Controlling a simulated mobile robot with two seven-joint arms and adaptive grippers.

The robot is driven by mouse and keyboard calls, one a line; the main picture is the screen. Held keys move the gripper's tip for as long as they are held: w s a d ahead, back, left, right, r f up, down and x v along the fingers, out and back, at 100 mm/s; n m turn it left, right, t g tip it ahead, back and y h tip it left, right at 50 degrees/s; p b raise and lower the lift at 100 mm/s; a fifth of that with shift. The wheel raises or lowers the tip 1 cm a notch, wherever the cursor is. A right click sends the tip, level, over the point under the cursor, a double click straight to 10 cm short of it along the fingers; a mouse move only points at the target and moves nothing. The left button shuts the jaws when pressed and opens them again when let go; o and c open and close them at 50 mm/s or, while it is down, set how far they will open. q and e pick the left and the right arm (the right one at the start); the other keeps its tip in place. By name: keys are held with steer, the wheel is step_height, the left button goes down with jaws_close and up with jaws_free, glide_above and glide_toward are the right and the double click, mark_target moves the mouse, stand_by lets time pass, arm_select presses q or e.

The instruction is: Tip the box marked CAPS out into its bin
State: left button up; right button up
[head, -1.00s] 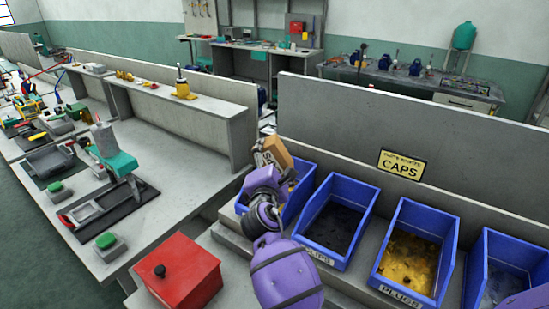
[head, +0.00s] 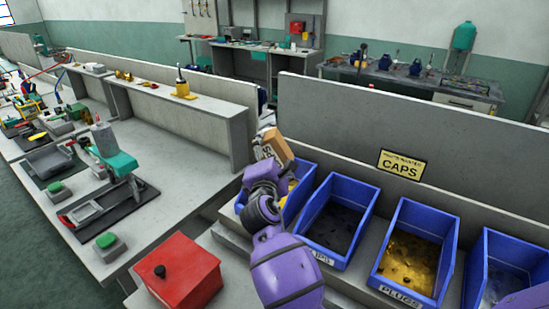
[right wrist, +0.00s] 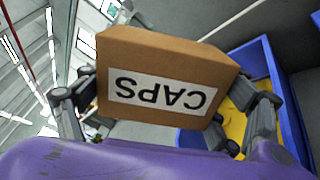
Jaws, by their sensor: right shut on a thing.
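The brown cardboard box marked CAPS (head: 278,145) is held in the air above the leftmost blue bin (head: 298,196). My right gripper (head: 268,157) is shut on it, with one finger on each side in the right wrist view (right wrist: 168,100). The box is tilted, and its white label reads upside down in the wrist view. Its opening and contents are hidden. The leftmost bin is partly covered by my right arm; some yellow shows inside it. In the wrist view a blue bin (right wrist: 266,62) with yellow contents lies behind the box. My left gripper is not in view.
A yellow CAPS sign (head: 401,166) is on the grey back panel (head: 420,130). To the right stand a CLIPS bin (head: 371,212), a PLUGS bin (head: 452,245) and another blue bin (head: 478,262). A red box (head: 180,272) stands at front left.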

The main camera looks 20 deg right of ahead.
mark_target(271, 133)
steer(key=shift+r, duration=1.55)
steer(key=m, duration=0.2)
steer(key=r+m, duration=0.1)
steer(key=m, duration=0.4)
steer(key=r+m, duration=0.1)
steer(key=m, duration=0.1)
steer(key=shift+r+m, duration=0.2)
steer(key=shift+m, duration=0.2)
steer(key=m, duration=0.2)
steer(key=r+m, duration=0.1)
steer(key=m, duration=0.3)
steer(key=shift+r+m, duration=0.4)
steer(key=m, duration=0.4)
steer(key=shift+r, duration=0.4)
steer(key=m, duration=0.3)
steer(key=shift+r+b, duration=0.35)
steer(key=shift+r, duration=0.1)
